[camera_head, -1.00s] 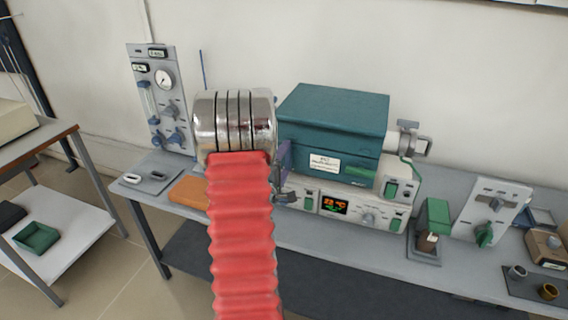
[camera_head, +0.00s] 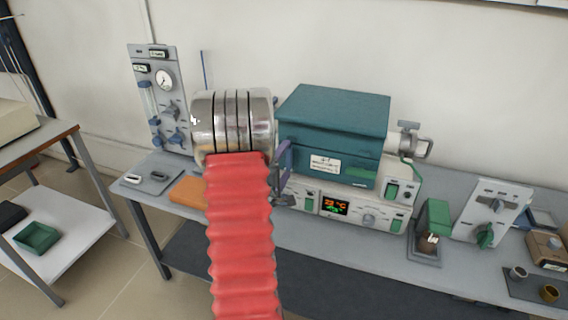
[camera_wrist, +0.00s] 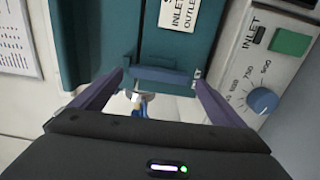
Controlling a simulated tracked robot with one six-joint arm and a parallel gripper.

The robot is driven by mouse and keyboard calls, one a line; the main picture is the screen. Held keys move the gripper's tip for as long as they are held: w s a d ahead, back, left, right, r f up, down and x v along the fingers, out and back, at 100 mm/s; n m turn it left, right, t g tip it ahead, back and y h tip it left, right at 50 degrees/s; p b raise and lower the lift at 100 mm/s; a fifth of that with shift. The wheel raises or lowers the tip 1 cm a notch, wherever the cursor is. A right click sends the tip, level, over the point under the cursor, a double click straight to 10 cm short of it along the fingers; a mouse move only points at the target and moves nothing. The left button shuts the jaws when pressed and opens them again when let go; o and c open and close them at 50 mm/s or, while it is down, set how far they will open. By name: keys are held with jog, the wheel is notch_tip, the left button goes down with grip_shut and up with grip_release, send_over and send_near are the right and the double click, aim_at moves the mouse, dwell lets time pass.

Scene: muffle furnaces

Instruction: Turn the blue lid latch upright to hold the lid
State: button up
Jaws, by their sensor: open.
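The furnace has a teal lid (camera_head: 335,105) over a pale base, and the lid looks down. In the wrist view, the teal casing (camera_wrist: 165,45) fills the top middle. A dark blue-teal bar-shaped piece (camera_wrist: 158,76) sits at its edge, between the two purple fingertips of my gripper (camera_wrist: 160,79). The fingers are apart, and I see nothing clamped. Just below the bar is a small silver part with a blue piece (camera_wrist: 138,108); I cannot tell which of these is the latch. In the head view my arm hides most of the gripper; one purple finger shows beside the furnace's left side.
The control panel (camera_wrist: 270,70) with a blue knob and green switch lies close right of the fingers. On the bench are an orange block (camera_head: 188,191), a gauge panel (camera_head: 160,100) at left, and a green-topped device (camera_head: 433,218) at right.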

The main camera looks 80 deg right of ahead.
jog(key=w+a, duration=0.1)
jog(key=a, duration=1.1)
jog(key=shift+w+a, duration=0.15)
jog(key=shift+a, duration=0.2)
dwell(0.4)
